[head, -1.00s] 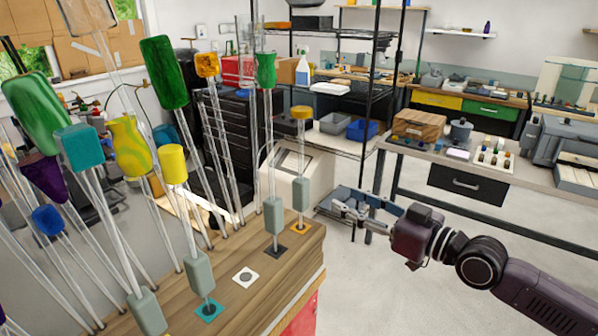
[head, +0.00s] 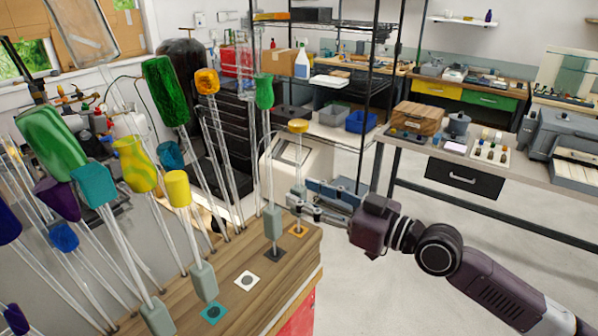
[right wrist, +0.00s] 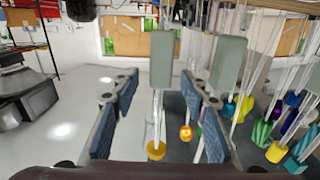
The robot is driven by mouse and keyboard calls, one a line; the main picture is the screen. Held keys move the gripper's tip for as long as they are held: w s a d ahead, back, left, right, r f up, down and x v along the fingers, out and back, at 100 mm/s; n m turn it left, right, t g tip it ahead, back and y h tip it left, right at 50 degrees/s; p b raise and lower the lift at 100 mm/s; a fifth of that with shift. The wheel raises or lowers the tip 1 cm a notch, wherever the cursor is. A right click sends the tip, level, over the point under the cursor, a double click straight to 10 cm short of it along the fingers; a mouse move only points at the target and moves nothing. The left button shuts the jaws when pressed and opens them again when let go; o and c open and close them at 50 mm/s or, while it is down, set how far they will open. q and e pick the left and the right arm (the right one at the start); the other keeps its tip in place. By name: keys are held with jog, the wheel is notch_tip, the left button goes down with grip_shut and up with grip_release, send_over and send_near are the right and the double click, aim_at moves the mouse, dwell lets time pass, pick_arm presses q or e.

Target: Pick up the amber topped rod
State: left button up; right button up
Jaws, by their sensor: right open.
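The amber topped rod (head: 298,126) stands upright at the far right end of the front row, over an orange pad (head: 298,231). Its cap is a flat amber disc on clear glass. My right gripper (head: 301,203) is open at the lower part of this rod and largely hides its grey sleeve in the head view. In the right wrist view, which looks upside down, the amber cap (right wrist: 156,150) and grey sleeve (right wrist: 162,60) show between the spread fingers (right wrist: 158,100). I cannot tell whether a finger touches it. My left gripper is not in view.
A green topped rod (head: 264,92) stands close to the left, its sleeve (right wrist: 229,65) beside the right-hand finger in the wrist view. An orange topped rod (head: 207,82) and several others crowd the wooden stand (head: 300,262). Floor to the right is clear.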

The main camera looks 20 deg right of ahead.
jog(key=shift+p+x, duration=0.45)
jog(key=shift+x, duration=0.95)
jog(key=shift+s, duration=0.1)
jog(key=shift+c, duration=0.3)
grip_shut()
